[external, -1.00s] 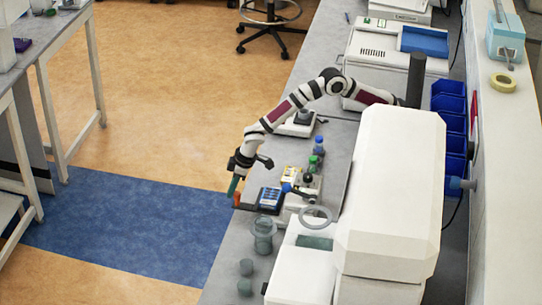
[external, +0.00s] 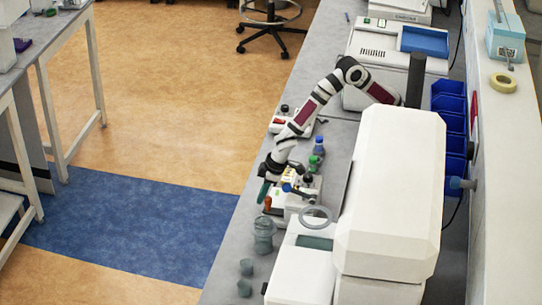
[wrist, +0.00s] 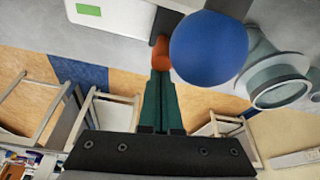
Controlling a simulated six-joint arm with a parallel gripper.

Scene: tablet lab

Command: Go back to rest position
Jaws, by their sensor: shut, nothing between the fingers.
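My gripper (external: 263,194) hangs over the front edge of the bench (external: 222,262), beside a small instrument. Its teal fingers point down and lie together, empty. In the wrist view the closed fingers (wrist: 160,88) show at the centre, with an orange-brown cylinder (wrist: 160,58) just past their tips. A blue rounded knob (wrist: 208,47) is close to the camera, right of the fingers. Contact with either cannot be told. My arm reaches from its mount at the back of the bench, bent at a raised elbow.
Bottles with blue (external: 318,139) and green (external: 313,160) caps stand right of the wrist. A glass jar (external: 264,240) and small cups (external: 246,267) stand nearer the camera. A large white machine (external: 390,195) is at the right. The floor left of the bench is open.

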